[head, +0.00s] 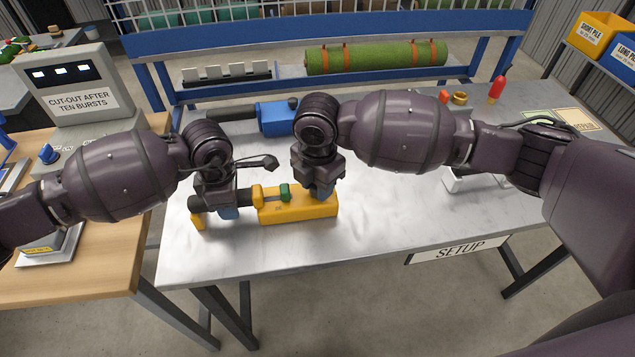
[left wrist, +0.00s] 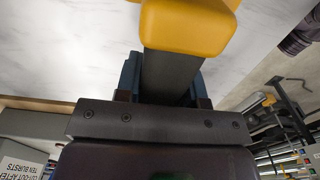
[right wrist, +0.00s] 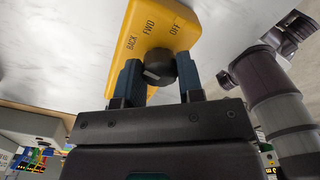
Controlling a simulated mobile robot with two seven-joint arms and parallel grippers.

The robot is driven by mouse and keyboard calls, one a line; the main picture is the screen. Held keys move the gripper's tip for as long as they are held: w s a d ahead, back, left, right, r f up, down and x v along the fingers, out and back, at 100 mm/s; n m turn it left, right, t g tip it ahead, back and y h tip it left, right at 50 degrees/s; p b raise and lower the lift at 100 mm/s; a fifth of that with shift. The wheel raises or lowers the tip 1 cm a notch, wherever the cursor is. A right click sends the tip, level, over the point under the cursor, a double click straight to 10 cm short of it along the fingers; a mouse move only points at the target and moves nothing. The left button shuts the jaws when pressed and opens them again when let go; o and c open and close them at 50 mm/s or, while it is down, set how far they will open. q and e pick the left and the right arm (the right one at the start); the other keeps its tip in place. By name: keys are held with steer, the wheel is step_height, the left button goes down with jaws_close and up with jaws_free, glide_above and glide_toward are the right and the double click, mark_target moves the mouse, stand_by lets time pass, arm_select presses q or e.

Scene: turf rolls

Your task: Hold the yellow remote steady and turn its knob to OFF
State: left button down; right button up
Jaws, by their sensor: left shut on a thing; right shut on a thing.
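The yellow remote (head: 300,207) lies on the metal table, with a green part on top and a dark handle at its left. My left gripper (head: 229,211) is shut on that handle (left wrist: 170,75), whose yellow end (left wrist: 188,25) shows in the left wrist view. My right gripper (head: 324,191) is above the remote's right end. In the right wrist view its blue fingers are shut around the dark knob (right wrist: 160,70). The labels BACK, FWD and OFF (right wrist: 174,29) are printed beside the knob. A pale mark shows on the knob; I cannot tell which label it points to.
A blue motor-like unit (head: 276,118) stands behind the grippers. A green turf roll (head: 375,57) lies on the rack behind. A red-tipped object (head: 497,90) stands at the back right. The table front by the SETUP sign (head: 460,249) is clear.

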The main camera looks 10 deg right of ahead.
arm_select(q)
steer(key=shift+s+f, duration=0.15)
steer(key=shift+f, duration=0.15)
arm_select(e)
steer(key=m, duration=0.8)
arm_select(q)
steer(key=shift+a, duration=0.1)
arm_select(e)
steer(key=m, duration=0.4)
steer(key=shift+m, duration=2.1)
steer(key=o, duration=0.9)
steer(key=shift+r, duration=0.1)
step_height(320, 180, up, 12)
steer(key=shift+f, duration=0.1)
